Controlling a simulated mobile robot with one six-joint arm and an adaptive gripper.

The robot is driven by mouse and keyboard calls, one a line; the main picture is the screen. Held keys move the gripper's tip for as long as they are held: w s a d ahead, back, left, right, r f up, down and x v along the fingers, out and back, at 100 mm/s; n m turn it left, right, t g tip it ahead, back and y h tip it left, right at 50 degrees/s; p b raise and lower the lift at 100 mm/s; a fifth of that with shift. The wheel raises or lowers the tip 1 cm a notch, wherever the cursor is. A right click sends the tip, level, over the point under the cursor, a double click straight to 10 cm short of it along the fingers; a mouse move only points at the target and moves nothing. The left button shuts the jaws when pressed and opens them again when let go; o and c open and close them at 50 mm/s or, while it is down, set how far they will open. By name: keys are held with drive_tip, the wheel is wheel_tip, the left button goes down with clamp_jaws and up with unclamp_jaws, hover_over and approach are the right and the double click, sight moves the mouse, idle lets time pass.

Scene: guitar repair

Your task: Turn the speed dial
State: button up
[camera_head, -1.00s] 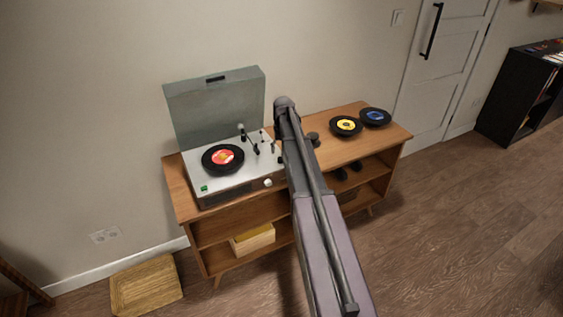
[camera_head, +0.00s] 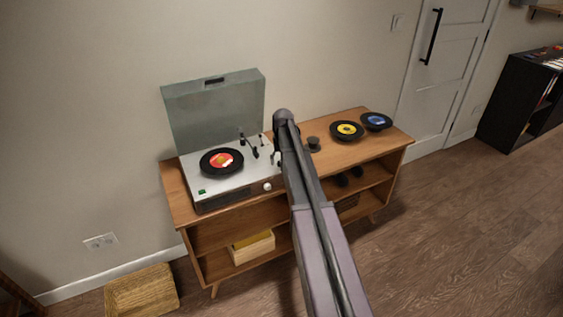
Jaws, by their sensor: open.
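The record player (camera_head: 238,181) stands with its grey lid (camera_head: 213,108) raised on the left of the wooden cabinet. A black record with a red and yellow label (camera_head: 221,161) lies on its platter. A small white round knob (camera_head: 267,186) shows on its front face near the right corner. I cannot tell whether this is the speed dial, and no markings are readable. My arm rises in front of the player's right edge and hides part of it. My gripper is not visible; it seems hidden behind my arm.
The wooden cabinet (camera_head: 186,211) has open shelves with a yellowish box (camera_head: 252,247). Two records, one yellow-labelled (camera_head: 347,130) and one blue-labelled (camera_head: 376,121), and a small dark round object (camera_head: 313,143) lie on its right half. A wooden box (camera_head: 141,292) stands on the floor.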

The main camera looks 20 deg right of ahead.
clamp_jaws()
drive_tip(key=shift+d, duration=0.15)
drive_tip(key=shift+n, duration=0.3)
drive_tip(key=n, duration=0.5)
drive_tip(key=shift+n, duration=0.4)
drive_tip(key=n, duration=0.5)
drive_tip(key=shift+n+g, duration=0.3)
